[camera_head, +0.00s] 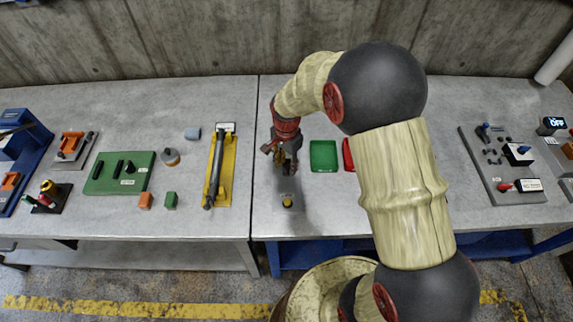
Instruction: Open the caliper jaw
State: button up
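A long dark grey bar tool (215,165) lies lengthwise on a yellow base plate (229,165) left of the table seam; it may be the caliper, but its jaw is too small to make out. A white label (226,127) stands at the plate's far end. My gripper (286,168) points down over the right-hand table, to the right of the yellow plate and apart from it. Its fingers are small and dark, so their opening is unclear. Nothing is visibly held.
A green tray (323,156) is right of my gripper, with a red tray (348,155) partly behind my arm. A small yellow-topped piece (287,202) stands in front. Orange (145,200) and green (171,200) blocks lie left. A control panel (505,165) is far right.

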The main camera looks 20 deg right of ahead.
jog(key=c, duration=0.3)
grip_shut()
dwell(0.7)
